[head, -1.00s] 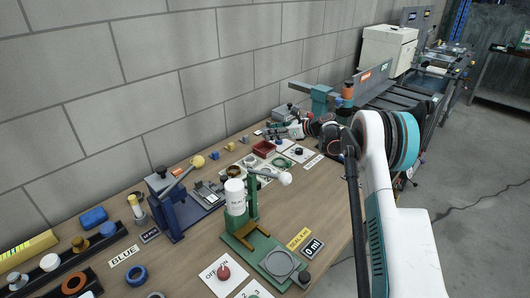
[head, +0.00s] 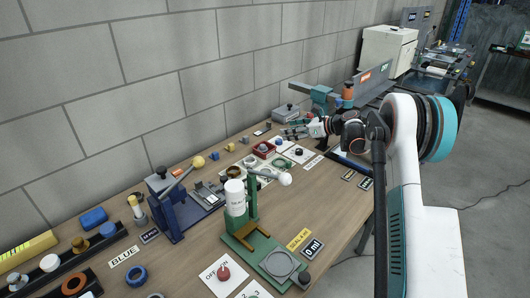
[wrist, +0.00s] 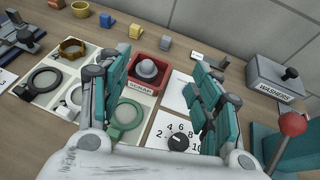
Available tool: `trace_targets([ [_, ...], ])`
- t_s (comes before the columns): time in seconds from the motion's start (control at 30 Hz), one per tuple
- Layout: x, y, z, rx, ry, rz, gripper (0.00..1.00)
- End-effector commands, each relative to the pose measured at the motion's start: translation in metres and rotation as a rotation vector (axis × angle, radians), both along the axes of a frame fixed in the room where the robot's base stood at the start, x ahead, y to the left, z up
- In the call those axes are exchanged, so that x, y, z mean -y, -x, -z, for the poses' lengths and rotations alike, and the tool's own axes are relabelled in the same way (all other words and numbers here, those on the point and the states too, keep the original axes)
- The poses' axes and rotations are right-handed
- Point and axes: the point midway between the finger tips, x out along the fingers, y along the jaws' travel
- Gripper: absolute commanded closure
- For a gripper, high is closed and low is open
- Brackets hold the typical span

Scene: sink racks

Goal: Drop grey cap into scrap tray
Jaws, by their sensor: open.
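The red scrap tray (wrist: 136,82) has a label reading SCRAP and sits on the bench. It also shows in the head view (head: 256,153). The grey cap (wrist: 148,69) lies inside the tray, seen in the wrist view with its round top up. My gripper (wrist: 161,66) is open with nothing between its teal-padded fingers. In the wrist view the tray and cap show in the gap between the fingers, nearer the left one. In the head view my gripper (head: 297,131) is above the bench, to the right of the tray.
A grey washers box (wrist: 275,77) and a red-knobbed lever (wrist: 291,124) stand right of my gripper. A numbered dial card (wrist: 178,130) lies in front of the tray. Ring parts on white cards (wrist: 48,99) are to the left. Small blue and yellow blocks lie behind.

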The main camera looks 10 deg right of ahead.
Motion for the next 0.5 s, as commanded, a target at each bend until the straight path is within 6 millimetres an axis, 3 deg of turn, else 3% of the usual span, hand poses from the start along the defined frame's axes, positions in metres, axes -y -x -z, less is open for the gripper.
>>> trace_targets([
  [0.2,0.019,0.017,-0.011,0.0,0.0,0.0,0.42],
  [0.5,0.024,0.021,-0.013,0.0,0.0,0.0,0.42],
])
